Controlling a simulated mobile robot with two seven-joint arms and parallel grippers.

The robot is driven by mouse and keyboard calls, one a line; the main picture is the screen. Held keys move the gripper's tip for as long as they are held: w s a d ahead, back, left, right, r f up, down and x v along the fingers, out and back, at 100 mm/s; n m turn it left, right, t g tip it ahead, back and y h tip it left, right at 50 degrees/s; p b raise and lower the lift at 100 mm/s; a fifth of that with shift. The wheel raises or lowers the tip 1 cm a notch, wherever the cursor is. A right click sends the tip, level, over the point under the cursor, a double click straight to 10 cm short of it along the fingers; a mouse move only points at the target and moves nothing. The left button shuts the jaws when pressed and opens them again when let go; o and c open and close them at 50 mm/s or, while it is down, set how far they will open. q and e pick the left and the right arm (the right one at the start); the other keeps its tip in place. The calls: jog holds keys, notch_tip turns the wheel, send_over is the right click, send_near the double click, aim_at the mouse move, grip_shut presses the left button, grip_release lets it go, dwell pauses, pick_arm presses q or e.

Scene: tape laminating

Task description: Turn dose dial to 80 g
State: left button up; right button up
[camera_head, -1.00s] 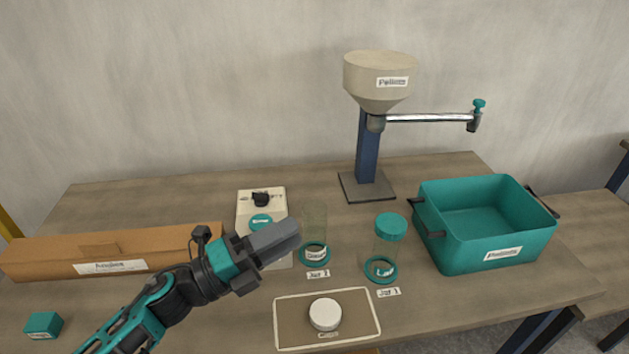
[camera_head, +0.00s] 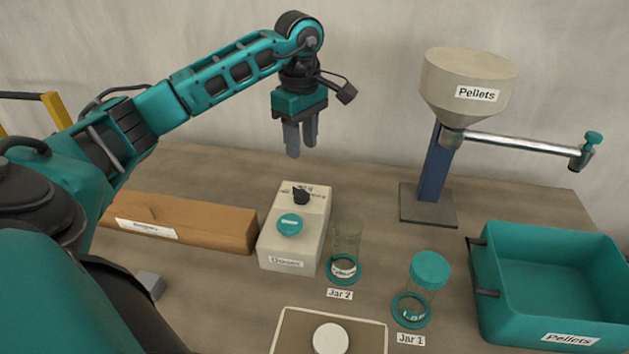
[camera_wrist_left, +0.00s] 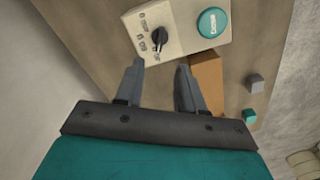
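The dispenser (camera_head: 291,252) is a pale box labelled "Dispenser" with a black dose dial (camera_head: 301,196) on its top and a teal round button (camera_head: 290,225) in front of it. My left gripper (camera_head: 300,150) points down, above and behind the dial, with its fingers apart and nothing between them. In the left wrist view the open fingers (camera_wrist_left: 158,78) stand just short of the dial (camera_wrist_left: 159,37), apart from it. Small marks surround the dial, too small to read. My right gripper is not in view.
A long cardboard box (camera_head: 190,222) lies left of the dispenser. Jar 2 (camera_head: 346,240) stands close on its right, and Jar 1 (camera_head: 429,272) with a teal lid is further right. The pellet hopper (camera_head: 468,85) and teal pellets crate (camera_head: 500,300) are at right.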

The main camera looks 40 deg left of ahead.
aim_at(303, 191)
pick_arm(q)
notch_tip(303, 191, down, 12)
jog(key=shift+d, duration=0.1)
jog(key=shift+c, duration=0.4)
grip_shut()
